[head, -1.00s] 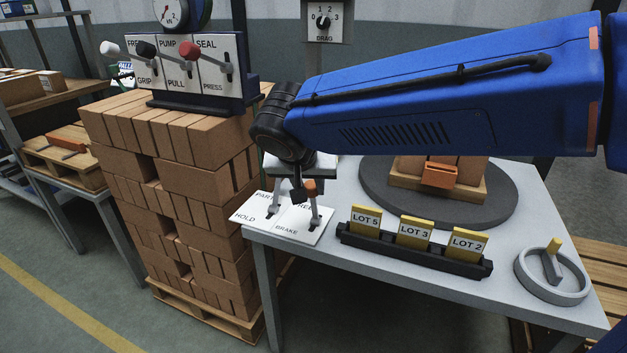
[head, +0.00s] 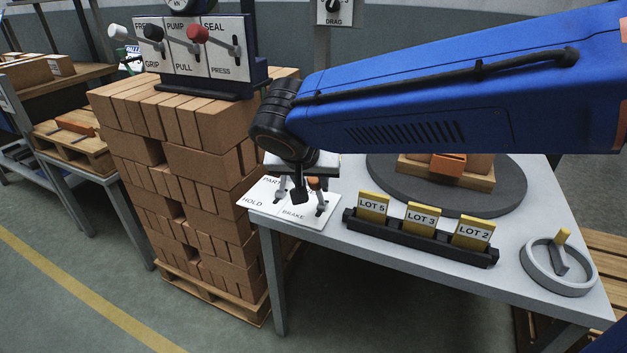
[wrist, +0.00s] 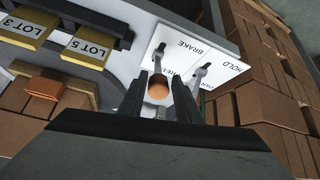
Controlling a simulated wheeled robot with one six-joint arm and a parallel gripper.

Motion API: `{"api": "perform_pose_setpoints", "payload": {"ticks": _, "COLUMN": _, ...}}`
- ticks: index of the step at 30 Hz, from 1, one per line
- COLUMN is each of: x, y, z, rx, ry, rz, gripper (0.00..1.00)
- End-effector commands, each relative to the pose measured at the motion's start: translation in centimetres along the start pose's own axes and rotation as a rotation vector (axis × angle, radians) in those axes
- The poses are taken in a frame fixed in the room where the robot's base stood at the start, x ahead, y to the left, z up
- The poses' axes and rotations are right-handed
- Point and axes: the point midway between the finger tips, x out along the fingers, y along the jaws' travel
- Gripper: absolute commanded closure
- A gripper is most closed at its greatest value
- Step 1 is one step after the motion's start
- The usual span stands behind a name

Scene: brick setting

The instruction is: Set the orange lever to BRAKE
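The orange lever (wrist: 158,91) stands on a white panel (wrist: 196,45) at the table's corner. In the head view its orange knob (head: 315,183) is partly hidden by my gripper (head: 300,190). The knob is on the side of the partly covered FREE label, away from the BRAKE label (head: 294,215). In the wrist view my gripper (wrist: 158,84) is open, with one finger on either side of the knob; I cannot tell whether they touch it. A second lever (wrist: 201,75) stands close beside the right finger, between the PARK and HOLD labels; its knob is hidden.
A black rack (head: 420,240) with yellow LOT tags stands right of the panel, with a round turntable (head: 445,198) behind and a handwheel (head: 557,267) at right. A brick stack (head: 190,165) rises left of the table, carrying another lever panel (head: 195,60).

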Motion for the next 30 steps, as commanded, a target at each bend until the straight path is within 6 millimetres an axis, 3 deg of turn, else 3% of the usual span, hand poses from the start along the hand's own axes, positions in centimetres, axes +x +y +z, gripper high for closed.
{"api": "perform_pose_setpoints", "payload": {"ticks": 2, "x": 0.1, "y": -0.1, "z": 0.2, "rx": -0.003, "ry": -0.003, "rz": 0.001, "gripper": 0.55}}
{"api": "perform_pose_setpoints", "payload": {"ticks": 14, "x": -0.6, "y": -0.1, "z": -0.1, "rx": -0.002, "ry": 0.003, "rz": -0.001, "gripper": 0.55}}
{"api": "perform_pose_setpoints", "payload": {"ticks": 20, "x": -3.5, "y": -0.1, "z": -0.1, "rx": -0.003, "ry": 0.004, "rz": -0.003, "gripper": 0.55}}
{"api": "perform_pose_setpoints", "payload": {"ticks": 30, "x": -10.4, "y": -0.2, "z": 0.0, "rx": -0.003, "ry": 0.003, "rz": -0.005, "gripper": 0.55}}
